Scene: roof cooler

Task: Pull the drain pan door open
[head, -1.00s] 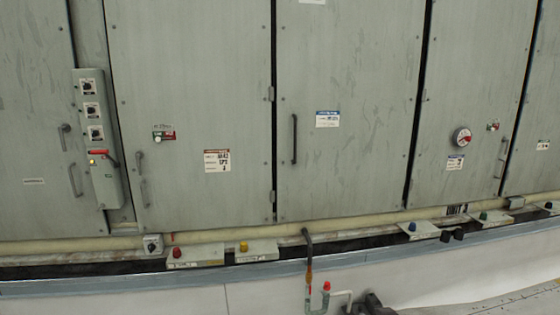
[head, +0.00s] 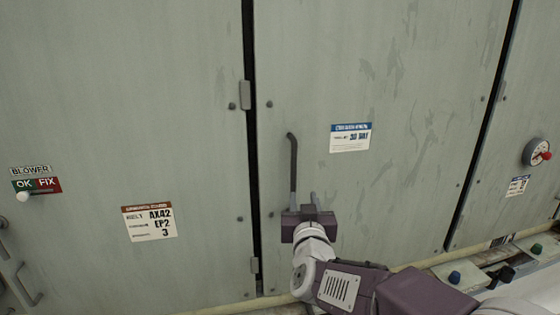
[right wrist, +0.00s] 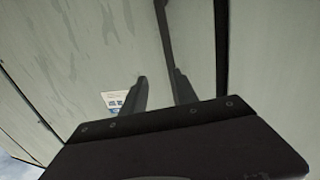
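The grey door (head: 400,60) in the middle of the head view has a dark vertical bar handle (head: 292,160) near its left edge and is shut. The blue-topped label (head: 350,137) on it is too small to read fully, so I cannot confirm it names the drain pan. My right gripper (head: 303,202) is at the handle's lower end. In the right wrist view its two fingers (right wrist: 158,88) are apart, and the handle (right wrist: 163,30) runs down towards the right finger. I cannot tell whether they touch. My left gripper is out of view.
A neighbouring door (head: 120,90) on the left carries a blower tag (head: 36,185) and a red-topped label (head: 149,223). Boxes with coloured knobs (head: 455,277) line the base at lower right.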

